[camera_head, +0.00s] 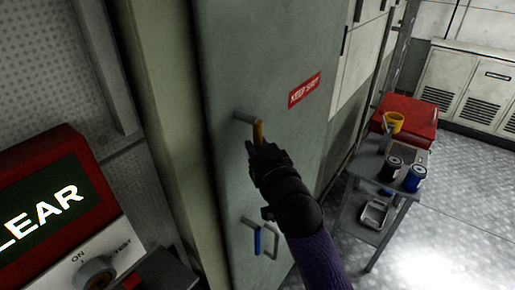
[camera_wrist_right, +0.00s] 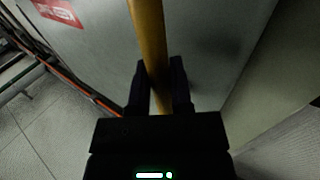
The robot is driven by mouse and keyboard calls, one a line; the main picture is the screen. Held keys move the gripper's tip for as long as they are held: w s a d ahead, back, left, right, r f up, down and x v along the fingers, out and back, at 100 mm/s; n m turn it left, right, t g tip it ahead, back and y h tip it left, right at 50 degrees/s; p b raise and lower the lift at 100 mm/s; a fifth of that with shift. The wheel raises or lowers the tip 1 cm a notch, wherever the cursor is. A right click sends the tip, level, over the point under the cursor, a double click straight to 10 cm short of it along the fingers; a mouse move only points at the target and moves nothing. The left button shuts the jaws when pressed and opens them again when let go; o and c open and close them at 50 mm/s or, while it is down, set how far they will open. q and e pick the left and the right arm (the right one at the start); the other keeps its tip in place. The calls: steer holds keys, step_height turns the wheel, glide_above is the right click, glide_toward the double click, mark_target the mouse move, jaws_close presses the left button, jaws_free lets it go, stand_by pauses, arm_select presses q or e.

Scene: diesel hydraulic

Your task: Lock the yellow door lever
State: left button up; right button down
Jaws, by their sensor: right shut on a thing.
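The yellow door lever (camera_head: 258,132) is on the grey-green door (camera_head: 225,60), joined to a grey pivot piece (camera_head: 243,117) near the door's left edge. My right gripper (camera_head: 254,150) is at the lever's lower end, and its black body hides that end. In the right wrist view the yellow lever (camera_wrist_right: 149,45) runs down between the two black fingers, and my right gripper (camera_wrist_right: 159,85) is shut on it. The lever hangs roughly downward in the head view. My left gripper is not in view.
A blue lever (camera_head: 257,241) and a metal handle (camera_head: 270,238) are lower on the door. A red sign (camera_head: 304,91) is on the door. A red-framed panel (camera_head: 50,205) stands at the left.

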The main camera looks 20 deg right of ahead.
steer(key=w+d+r+n+y+b, duration=0.1)
steer(key=n+y+b, duration=0.4)
steer(key=n, duration=0.7)
steer(key=w+d+r+n+t+y+b, duration=0.1)
steer(key=w+d+r+n+y+b, duration=0.1)
steer(key=r+n+y+b, duration=0.3)
steer(key=shift+w+d+n+y+b, duration=0.25)
steer(key=shift+d+n+y+b, duration=0.55)
steer(key=shift+n+y, duration=2.05)
steer(key=shift+r+n+h, duration=0.15)
steer(key=shift+n+h, duration=0.5)
steer(key=shift+n, duration=0.4)
steer(key=c, duration=0.5)
jaws_free()
steer(key=shift+c, duration=0.2)
steer(key=b+v, duration=0.4)
steer(key=v, duration=0.6)
